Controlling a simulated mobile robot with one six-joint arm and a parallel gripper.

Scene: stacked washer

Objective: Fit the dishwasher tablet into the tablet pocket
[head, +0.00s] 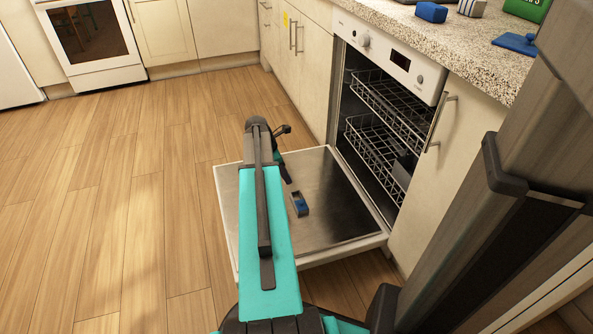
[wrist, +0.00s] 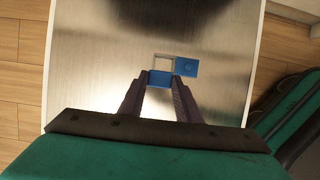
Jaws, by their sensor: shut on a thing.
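My gripper (wrist: 160,77) is shut on the blue dishwasher tablet (wrist: 159,80), which shows between its fingertips in the wrist view. The tablet pocket (wrist: 163,62) is a pale square opening in the inner face of the lowered door. A blue lid (wrist: 187,67) with a round mark lies open at its right side. In the wrist view the tablet lies just below the opening and seems to overlap its lower edge. I cannot tell how high it is above the door. The pocket (head: 297,197) also shows in the head view, where my arm hides the fingertips and tablet.
The dishwasher door (head: 343,218) is down flat, with wire racks (head: 385,110) inside the machine to its right. A granite counter (head: 440,45) with several small items is above. The wooden floor (head: 120,200) to the left is clear.

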